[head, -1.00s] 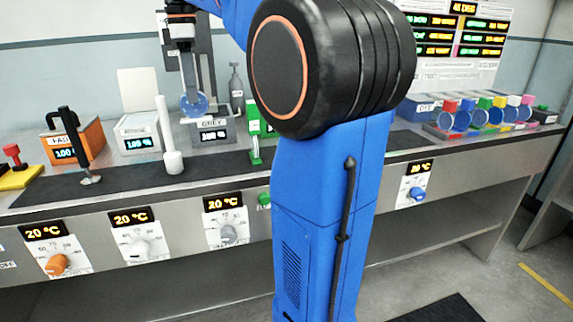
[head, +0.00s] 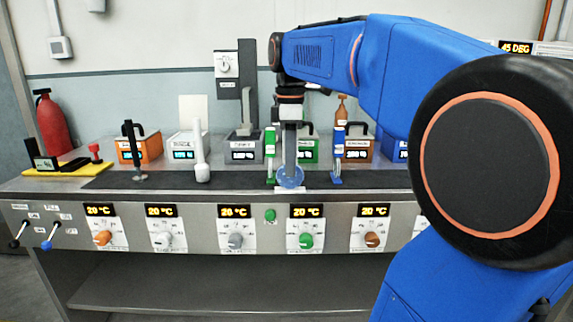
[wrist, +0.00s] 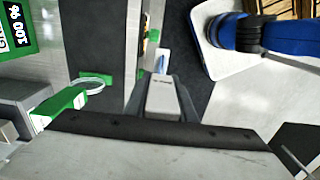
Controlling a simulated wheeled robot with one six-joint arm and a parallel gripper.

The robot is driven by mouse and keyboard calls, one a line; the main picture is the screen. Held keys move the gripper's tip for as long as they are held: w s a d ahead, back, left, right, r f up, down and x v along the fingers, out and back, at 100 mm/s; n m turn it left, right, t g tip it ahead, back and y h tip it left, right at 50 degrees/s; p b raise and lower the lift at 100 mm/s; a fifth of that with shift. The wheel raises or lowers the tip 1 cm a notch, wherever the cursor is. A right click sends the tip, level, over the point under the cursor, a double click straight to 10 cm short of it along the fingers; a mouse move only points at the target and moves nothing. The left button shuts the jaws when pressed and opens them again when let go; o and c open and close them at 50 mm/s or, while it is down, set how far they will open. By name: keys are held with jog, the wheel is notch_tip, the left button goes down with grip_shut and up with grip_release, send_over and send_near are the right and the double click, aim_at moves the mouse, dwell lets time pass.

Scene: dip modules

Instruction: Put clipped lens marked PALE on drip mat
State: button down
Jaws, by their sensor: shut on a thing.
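My gripper (head: 290,160) points down at the bench front and is shut on the clip of a round, pale blue lens (head: 290,178). The lens hangs at its lower end, over or just in front of the dark strip; I cannot tell whether it touches. No PALE mark is readable. The long dark strip (head: 100,183) along the bench front looks like the drip mat. In the wrist view my gripper (wrist: 163,82) has a light grey block between its fingers; the lens itself is not clear there.
A green-handled stand (head: 270,155) is close left of my gripper and a blue-handled one (head: 337,155) close right. White (head: 201,160) and black (head: 133,150) upright handles stand further left. Orange (head: 140,148), grey (head: 243,150) and other modules line the back. Knobs face the front.

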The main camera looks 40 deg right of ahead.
jog(key=shift+w+d+f, duration=0.6)
jog(key=shift+w+d, duration=0.8)
jog(key=shift+w, duration=0.65)
jog(key=shift+w+d+f, duration=0.55)
jog(key=shift+w+d, duration=0.8)
jog(key=shift+w, duration=0.75)
jog(key=shift+w+d+f, duration=0.6)
jog(key=shift+w+d, duration=0.8)
jog(key=shift+w, duration=0.65)
jog(key=shift+f, duration=0.1)
jog(key=c, duration=1.5)
grip_release()
notch_tip(320, 180, up, 12)
jog(key=shift+r, duration=0.15)
